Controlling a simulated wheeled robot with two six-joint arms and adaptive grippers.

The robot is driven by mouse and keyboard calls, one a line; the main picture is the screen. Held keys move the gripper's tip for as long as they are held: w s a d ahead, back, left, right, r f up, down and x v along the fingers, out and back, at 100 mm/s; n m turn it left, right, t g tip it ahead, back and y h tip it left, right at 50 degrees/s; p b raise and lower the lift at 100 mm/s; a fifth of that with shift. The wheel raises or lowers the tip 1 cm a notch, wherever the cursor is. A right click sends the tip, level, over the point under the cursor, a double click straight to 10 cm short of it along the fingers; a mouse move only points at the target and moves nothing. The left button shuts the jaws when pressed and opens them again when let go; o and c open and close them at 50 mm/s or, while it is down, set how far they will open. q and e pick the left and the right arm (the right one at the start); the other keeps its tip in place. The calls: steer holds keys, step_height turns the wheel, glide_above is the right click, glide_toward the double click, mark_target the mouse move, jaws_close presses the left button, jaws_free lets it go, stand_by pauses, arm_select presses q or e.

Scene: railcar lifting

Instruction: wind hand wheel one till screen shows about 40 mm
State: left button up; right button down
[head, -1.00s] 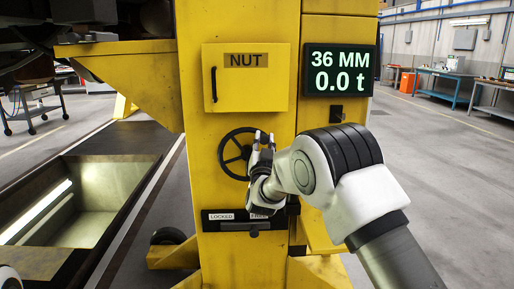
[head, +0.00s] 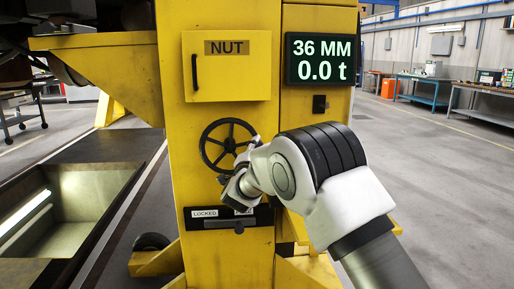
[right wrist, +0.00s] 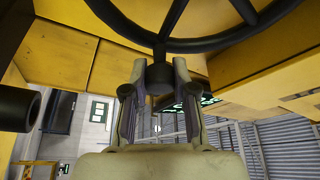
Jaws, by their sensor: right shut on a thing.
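The black spoked hand wheel (head: 205,144) is on the front of the yellow jack column (head: 175,130), below a box marked NUT. The screen (head: 320,59) reads 36 MM and 0.0 t. My right gripper (head: 228,184) is at the bottom of the wheel and partly hides its lower right rim. In the right wrist view, its two fingers (right wrist: 160,90) are shut around the wheel's dark knob (right wrist: 159,77), with the rim (right wrist: 215,44) just above. My left gripper is out of view.
A plate with a LOCKED label (head: 205,213) and a slot lies just below the wheel, close to my right gripper. An open pit (head: 75,205) is in the floor at left. Workbenches (head: 425,90) stand far right. The floor at right is clear.

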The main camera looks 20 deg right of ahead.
steer(key=shift+f, duration=0.15)
stand_by(0.3)
steer(key=c, duration=0.9)
jaws_free()
steer(key=v, duration=0.7)
steer(key=shift+s+a, duration=0.15)
steer(key=shift+s, duration=0.05)
steer(key=shift+f, duration=0.15)
